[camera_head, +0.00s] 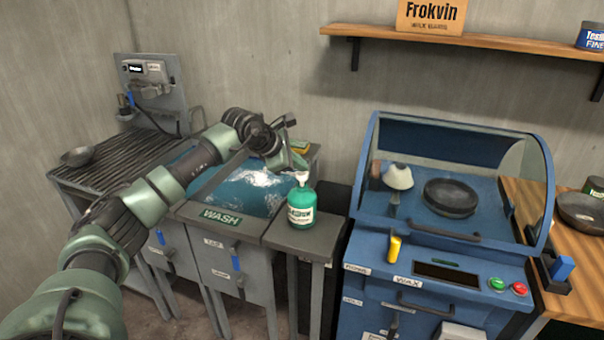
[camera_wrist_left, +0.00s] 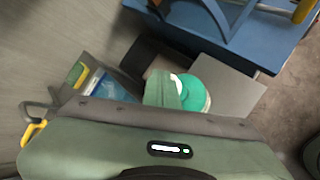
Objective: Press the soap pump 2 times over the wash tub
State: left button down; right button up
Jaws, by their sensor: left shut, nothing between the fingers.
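A green soap bottle (camera_head: 301,209) with a white pump head stands upright on a small grey ledge at the right end of the wash tub (camera_head: 186,210). The tub holds blue, foamy water and has a WASH label on its front. My left gripper (camera_head: 297,163) is shut and empty, just above the pump head. In the left wrist view the closed fingers (camera_wrist_left: 162,90) overlap the bottle (camera_wrist_left: 194,94), hiding part of it. I cannot tell whether the fingers touch the pump. My right gripper is in neither view.
A blue wax machine (camera_head: 430,225) with a clear hood stands right of the bottle, holding a dark bowl (camera_head: 450,197). A slatted rack with a grey bowl (camera_head: 77,157) is at the left. A wooden shelf (camera_head: 500,55) hangs above.

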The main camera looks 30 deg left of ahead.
pick_arm(q)
jog(key=shift+s+f+b, duration=0.1)
jog(key=shift+f+b, duration=0.4)
jog(key=shift+f, duration=0.35)
dwell(0.3)
dwell(0.4)
jog(key=shift+r+p, duration=0.9)
jog(key=shift+r, duration=0.55)
jog(key=shift+r, duration=0.2)
notch_tip(320, 180, up, 5)
jog(key=p, duration=0.3)
jog(key=shift+f+p, duration=0.2)
jog(key=shift+p, duration=0.1)
